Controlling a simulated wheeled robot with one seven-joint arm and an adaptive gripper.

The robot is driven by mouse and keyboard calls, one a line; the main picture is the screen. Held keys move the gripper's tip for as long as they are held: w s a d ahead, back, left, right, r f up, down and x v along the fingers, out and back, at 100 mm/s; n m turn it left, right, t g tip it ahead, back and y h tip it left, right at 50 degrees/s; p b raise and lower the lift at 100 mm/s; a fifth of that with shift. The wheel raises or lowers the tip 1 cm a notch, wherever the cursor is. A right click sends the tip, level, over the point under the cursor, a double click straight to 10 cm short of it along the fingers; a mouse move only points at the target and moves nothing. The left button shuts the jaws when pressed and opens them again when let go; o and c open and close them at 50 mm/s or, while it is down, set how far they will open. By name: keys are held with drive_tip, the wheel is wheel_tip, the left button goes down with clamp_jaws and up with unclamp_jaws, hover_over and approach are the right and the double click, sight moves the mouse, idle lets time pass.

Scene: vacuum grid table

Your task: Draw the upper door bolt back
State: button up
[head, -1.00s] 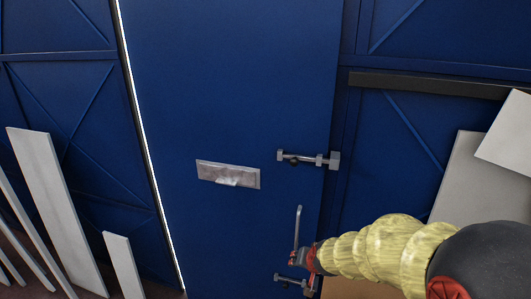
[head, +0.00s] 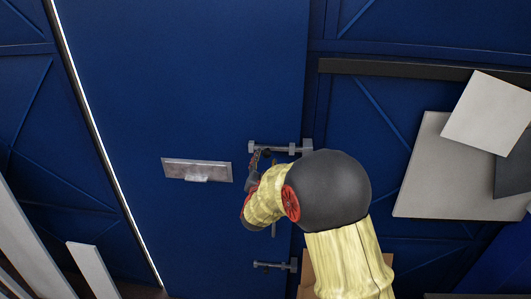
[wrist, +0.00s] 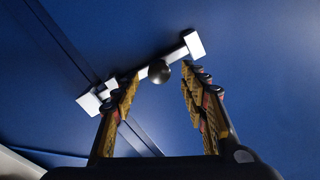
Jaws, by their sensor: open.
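The upper door bolt (head: 281,148) is a grey bar across the right edge of the blue door (head: 180,80), with a bracket at each end. In the wrist view the bolt (wrist: 180,52) runs diagonally, and its dark round knob (wrist: 159,72) shows near the middle. My gripper (wrist: 163,82) is open, with one finger on each side of the knob in that view. I cannot tell whether either finger touches it. In the head view my gripper (head: 263,156) is at the bolt, and my arm partly hides it.
A lower bolt (head: 275,266) sits further down the door. A metal plate (head: 197,170) is left of the bolts. Pale boards lean at the lower left (head: 92,270), and grey panels (head: 430,170) stand at the right.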

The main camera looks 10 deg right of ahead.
sight(267, 155)
drive_tip(key=shift+p+x, duration=0.6)
drive_tip(key=shift+x, duration=1.9)
drive_tip(key=shift+d, duration=0.1)
drive_tip(key=shift+c, duration=1.3)
clamp_jaws()
